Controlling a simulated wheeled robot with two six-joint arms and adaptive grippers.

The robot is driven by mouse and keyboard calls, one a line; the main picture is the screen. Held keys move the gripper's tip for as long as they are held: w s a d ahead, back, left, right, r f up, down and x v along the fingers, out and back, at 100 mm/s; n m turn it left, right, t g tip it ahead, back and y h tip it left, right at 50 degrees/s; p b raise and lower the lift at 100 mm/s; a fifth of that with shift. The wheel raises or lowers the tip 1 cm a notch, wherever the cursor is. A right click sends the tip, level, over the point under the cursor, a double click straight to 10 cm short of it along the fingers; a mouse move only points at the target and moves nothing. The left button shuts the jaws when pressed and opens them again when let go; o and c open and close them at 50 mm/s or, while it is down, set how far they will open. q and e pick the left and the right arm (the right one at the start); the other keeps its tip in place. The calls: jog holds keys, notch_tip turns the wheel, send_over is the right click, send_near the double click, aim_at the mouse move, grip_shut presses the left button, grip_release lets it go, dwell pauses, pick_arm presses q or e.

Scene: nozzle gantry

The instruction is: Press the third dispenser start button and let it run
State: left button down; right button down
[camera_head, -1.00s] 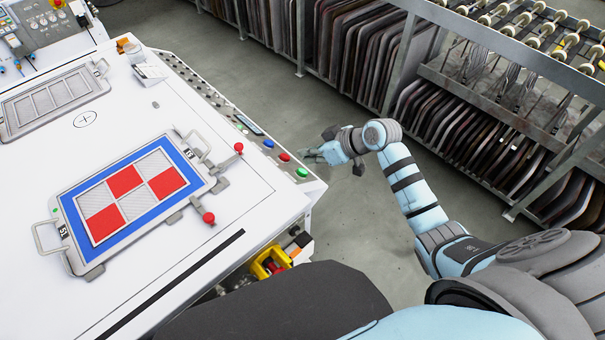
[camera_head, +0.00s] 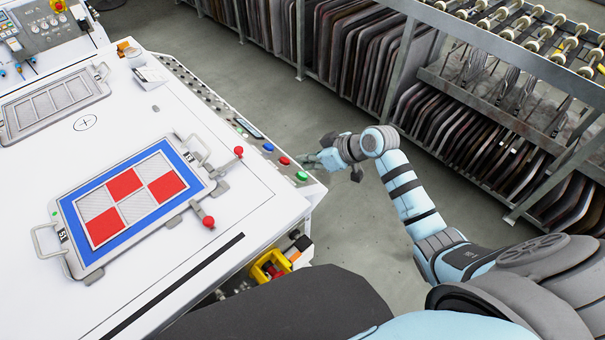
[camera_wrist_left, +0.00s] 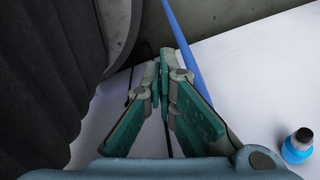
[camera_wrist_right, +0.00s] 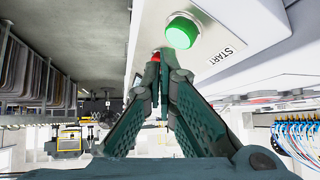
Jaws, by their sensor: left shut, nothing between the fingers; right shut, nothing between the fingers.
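A round green button (camera_wrist_right: 182,31) stands out from a white panel face, with the word START beside it in the right wrist view. It also shows at the table's right edge in the head view (camera_head: 302,176). My right gripper (camera_wrist_right: 163,56) is shut and empty, its tips close beside this button. I cannot tell whether they touch it. In the head view the right gripper (camera_head: 311,160) is just past the panel edge, by the green button. My left gripper (camera_wrist_left: 164,62) is shut and empty in the left wrist view. No dispenser number can be read.
A red button (camera_head: 284,160) and a blue button (camera_head: 268,147) sit along the same panel. A framed red, white and blue screen (camera_head: 75,243) lies on the white table. A rack of dark panels (camera_head: 470,140) stands beyond the open floor.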

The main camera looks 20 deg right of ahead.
jog(key=shift+f, duration=0.1)
dwell(0.5)
jog(key=shift+s+a+f, duration=0.1)
jog(key=shift+a+f, duration=0.1)
jog(key=shift+f, duration=0.05)
